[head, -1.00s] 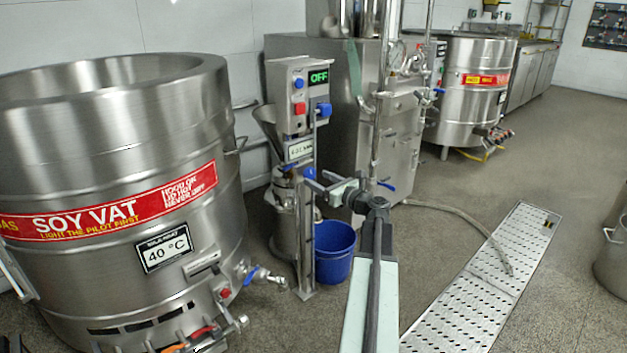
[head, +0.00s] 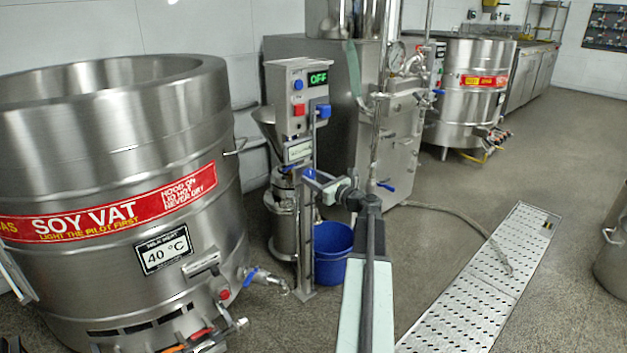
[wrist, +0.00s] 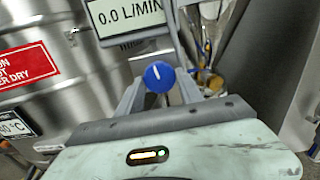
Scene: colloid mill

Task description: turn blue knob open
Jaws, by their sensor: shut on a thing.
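The blue knob (wrist: 158,76) shows in the wrist view as a round blue cap with a white line that points almost straight up. It is under the flow display (wrist: 128,14), which reads 0.0 L/MIN. In the head view the knob (head: 309,173) is small and partly hidden by my gripper (head: 314,180), on the post of the mill stand. My gripper (wrist: 158,88) has one finger on each side of the knob and is shut on it.
The large soy vat (head: 110,190) stands to the left. A control box (head: 305,95) with an OFF display sits above the knob. A blue bucket (head: 334,262) stands on the floor behind my arm. A perforated drain cover (head: 480,285) lies to the right.

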